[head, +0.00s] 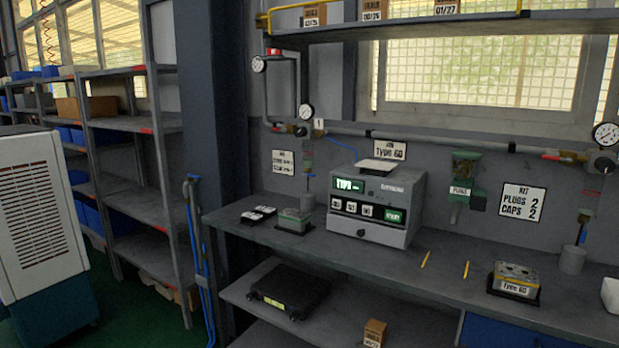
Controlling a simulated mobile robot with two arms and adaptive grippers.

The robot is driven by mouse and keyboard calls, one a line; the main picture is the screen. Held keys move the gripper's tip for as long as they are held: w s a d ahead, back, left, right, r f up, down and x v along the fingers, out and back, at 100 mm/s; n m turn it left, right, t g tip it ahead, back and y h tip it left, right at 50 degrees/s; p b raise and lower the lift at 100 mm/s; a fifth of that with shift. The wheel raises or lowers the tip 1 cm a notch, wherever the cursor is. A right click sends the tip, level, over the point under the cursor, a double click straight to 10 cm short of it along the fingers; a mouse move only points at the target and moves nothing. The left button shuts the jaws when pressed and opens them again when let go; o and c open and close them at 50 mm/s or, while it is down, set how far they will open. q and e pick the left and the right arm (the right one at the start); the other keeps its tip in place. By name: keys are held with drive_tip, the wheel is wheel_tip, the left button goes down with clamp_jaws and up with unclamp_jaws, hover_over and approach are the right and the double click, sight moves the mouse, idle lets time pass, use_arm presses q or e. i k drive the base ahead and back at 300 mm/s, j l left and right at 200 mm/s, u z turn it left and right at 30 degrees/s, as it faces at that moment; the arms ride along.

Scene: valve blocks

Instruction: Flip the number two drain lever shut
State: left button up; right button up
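No lever marked with a number two can be made out. A white tag reading "1" (319,124) hangs beside the left pipe station. There, a red handle (279,127) sits on the pipe, and a vertical drain fitting (308,155) runs down to a grey cup (307,202). At the right station, a red handle (551,156) lies along the horizontal pipe. Below it, a drain fitting with a red part (585,215) and a blue part (582,235) stands above another grey cup (573,260). Lever positions are too small to tell. Neither gripper is in view.
A grey workbench (445,258) runs along the wall, holding a grey test machine (376,205), a valve block labelled Type 60 (515,280) and another block (294,221). Shelving (135,125) and a pale cabinet (40,215) stand left. Green floor shows between them.

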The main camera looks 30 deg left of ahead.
sight(583, 234)
drive_tip(key=i+j, duration=0.1)
drive_tip(key=i, duration=0.35)
drive_tip(key=i+j, duration=0.1)
drive_tip(key=i, duration=0.35)
drive_tip(key=l+z, duration=0.05)
